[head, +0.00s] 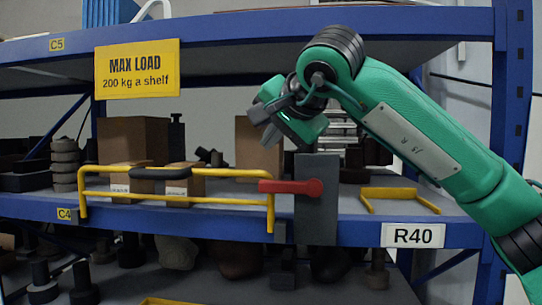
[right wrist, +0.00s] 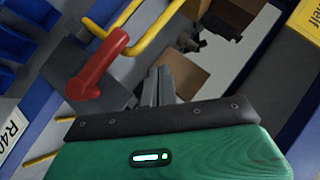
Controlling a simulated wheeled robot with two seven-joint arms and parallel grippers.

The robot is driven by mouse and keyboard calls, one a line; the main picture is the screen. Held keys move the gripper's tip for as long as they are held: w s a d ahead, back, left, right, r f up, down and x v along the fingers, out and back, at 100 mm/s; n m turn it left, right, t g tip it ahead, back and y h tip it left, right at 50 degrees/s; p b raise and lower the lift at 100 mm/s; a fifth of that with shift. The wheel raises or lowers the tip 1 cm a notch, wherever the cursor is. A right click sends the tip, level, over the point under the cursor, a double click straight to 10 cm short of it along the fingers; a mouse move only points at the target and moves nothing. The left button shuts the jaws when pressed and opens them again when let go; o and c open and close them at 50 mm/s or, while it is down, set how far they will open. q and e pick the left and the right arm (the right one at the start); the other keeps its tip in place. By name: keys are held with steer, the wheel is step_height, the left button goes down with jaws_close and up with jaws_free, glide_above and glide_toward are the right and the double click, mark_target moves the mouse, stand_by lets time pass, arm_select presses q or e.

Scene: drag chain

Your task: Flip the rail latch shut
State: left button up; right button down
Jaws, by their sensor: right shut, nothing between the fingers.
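The red latch lever (head: 290,187) is mounted on a dark grey post (head: 316,220) at the shelf's front edge. It lies level, pointing left, and its tip overlaps the right end of the yellow rail (head: 230,173). Whether it touches the rail I cannot tell. In the right wrist view the lever (right wrist: 97,67) is left of my fingers, apart from them, with the rail (right wrist: 155,32) beyond. My right gripper (head: 264,122) is above and behind the lever, near the post's top. Its fingers (right wrist: 158,85) are shut and empty. My left gripper is not in view.
Cardboard boxes (head: 133,140) and stacked dark parts (head: 65,160) stand behind the rail. A low yellow bracket (head: 400,193) sits right of the post. A blue upright (head: 508,90) bounds the right side, and an upper shelf beam (head: 330,30) runs overhead.

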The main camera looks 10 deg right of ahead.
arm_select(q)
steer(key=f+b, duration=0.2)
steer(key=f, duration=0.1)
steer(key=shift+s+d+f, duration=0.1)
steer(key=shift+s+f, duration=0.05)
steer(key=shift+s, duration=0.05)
arm_select(e)
steer(key=s+a+r, duration=0.1)
steer(key=s+r, duration=0.4)
steer(key=s, duration=0.1)
steer(key=shift+a+r, duration=0.25)
steer(key=shift+a, duration=0.1)
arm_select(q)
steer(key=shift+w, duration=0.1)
arm_select(e)
steer(key=shift+s, duration=0.1)
